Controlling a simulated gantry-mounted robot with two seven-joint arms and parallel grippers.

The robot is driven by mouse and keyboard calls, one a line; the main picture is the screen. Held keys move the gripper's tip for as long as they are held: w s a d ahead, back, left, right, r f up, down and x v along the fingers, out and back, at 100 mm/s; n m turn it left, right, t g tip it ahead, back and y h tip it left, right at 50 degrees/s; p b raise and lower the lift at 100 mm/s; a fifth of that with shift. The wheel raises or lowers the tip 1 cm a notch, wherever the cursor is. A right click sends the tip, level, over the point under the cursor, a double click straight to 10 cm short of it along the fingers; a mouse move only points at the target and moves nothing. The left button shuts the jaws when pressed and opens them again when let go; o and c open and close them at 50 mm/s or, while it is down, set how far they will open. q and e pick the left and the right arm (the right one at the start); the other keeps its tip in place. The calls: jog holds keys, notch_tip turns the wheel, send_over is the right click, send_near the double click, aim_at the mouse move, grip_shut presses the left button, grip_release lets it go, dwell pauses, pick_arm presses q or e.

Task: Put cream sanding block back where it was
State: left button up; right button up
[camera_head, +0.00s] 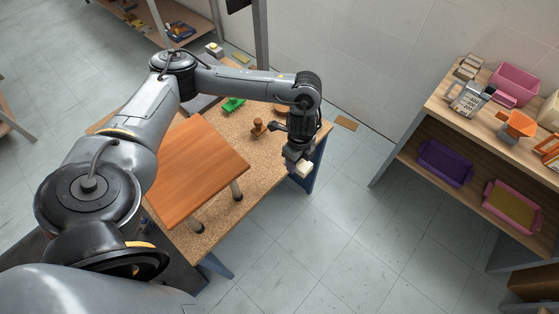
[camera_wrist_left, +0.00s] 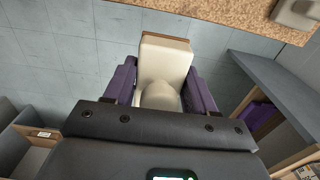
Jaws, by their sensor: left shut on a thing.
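My left gripper (camera_head: 297,158) is shut on the cream sanding block (camera_head: 302,168) at the right end of the workbench (camera_head: 268,172). In the left wrist view the block (camera_wrist_left: 164,60) sits between the two purple fingers (camera_wrist_left: 160,88), with a tan strip along its far edge. Floor tiles show behind the block there, and the bench edge (camera_wrist_left: 225,14) is beyond it, apart from it. The block's height relative to the bench top is hard to tell. My right gripper is not in view.
A shelf unit (camera_head: 470,125) with bins stands at right. Open floor (camera_head: 340,215) lies between.

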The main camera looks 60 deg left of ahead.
pick_arm(q)
jog(key=b, duration=0.3)
send_over(277, 159)
notch_tip(277, 159, down, 7)
jog(key=shift+d+r, duration=0.1)
jog(key=shift+r, duration=0.05)
jog(key=shift+f+b, duration=0.75)
jog(key=shift+f, duration=1.25)
jog(key=shift+f, duration=0.15)
jog(key=o, duration=1)
jog(key=shift+r+p, duration=1.65)
jog(key=shift+r, duration=4.55)
